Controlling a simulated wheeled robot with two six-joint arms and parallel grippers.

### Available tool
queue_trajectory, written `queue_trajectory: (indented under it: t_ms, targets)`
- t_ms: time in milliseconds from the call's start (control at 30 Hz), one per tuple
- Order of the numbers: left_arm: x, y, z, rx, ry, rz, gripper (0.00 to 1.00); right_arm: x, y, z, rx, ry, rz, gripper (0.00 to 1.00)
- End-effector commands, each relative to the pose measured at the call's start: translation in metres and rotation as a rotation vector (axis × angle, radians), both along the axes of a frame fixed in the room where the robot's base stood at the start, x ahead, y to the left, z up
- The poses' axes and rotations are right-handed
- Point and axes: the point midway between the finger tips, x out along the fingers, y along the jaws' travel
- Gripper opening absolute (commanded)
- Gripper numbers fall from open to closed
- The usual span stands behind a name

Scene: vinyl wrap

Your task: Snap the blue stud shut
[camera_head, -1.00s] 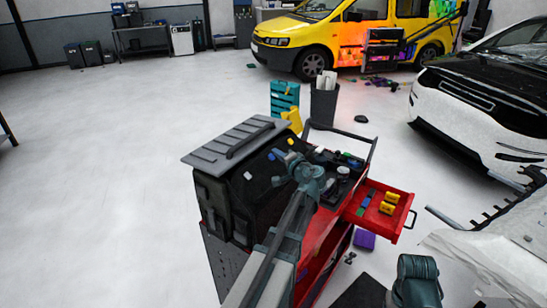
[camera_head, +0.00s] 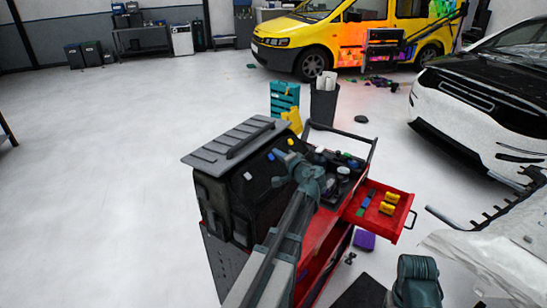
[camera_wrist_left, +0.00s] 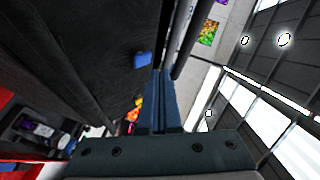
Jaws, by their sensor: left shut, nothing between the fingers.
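The blue stud (camera_head: 271,156) is on the upper side of a black bag (camera_head: 222,205). In the left wrist view the blue stud (camera_wrist_left: 142,59) shows just left of my fingertips, standing out from the dark surface. My left gripper (camera_head: 281,155) is shut and empty, right beside the stud; I cannot tell whether it touches it. Its closed fingers (camera_wrist_left: 158,78) also show in the left wrist view. A yellow stud (camera_head: 290,142) and a white stud (camera_head: 248,176) sit on the same bag. My right gripper is out of view.
The bag stands on a red tool cart (camera_head: 318,232), with a ribbed grey lid (camera_head: 235,140) at its top. Small items lie in a dark tray (camera_head: 340,175). A red drawer (camera_head: 393,222) is open at right. The floor at left is clear.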

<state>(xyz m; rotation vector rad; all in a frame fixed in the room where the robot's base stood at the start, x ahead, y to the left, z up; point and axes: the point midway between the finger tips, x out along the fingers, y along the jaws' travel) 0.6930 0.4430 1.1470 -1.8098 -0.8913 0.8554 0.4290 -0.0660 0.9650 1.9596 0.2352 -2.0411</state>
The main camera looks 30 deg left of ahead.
Motion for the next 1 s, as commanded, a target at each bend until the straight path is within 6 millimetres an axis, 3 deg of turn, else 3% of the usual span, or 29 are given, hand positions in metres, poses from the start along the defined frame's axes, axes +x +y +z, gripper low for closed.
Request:
queue_trajectory:
  t_ms: [1000]
  targets:
    - [0.001, 0.007, -0.011, 0.000, 0.000, 0.000, 0.00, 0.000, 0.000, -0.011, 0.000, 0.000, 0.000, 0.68]
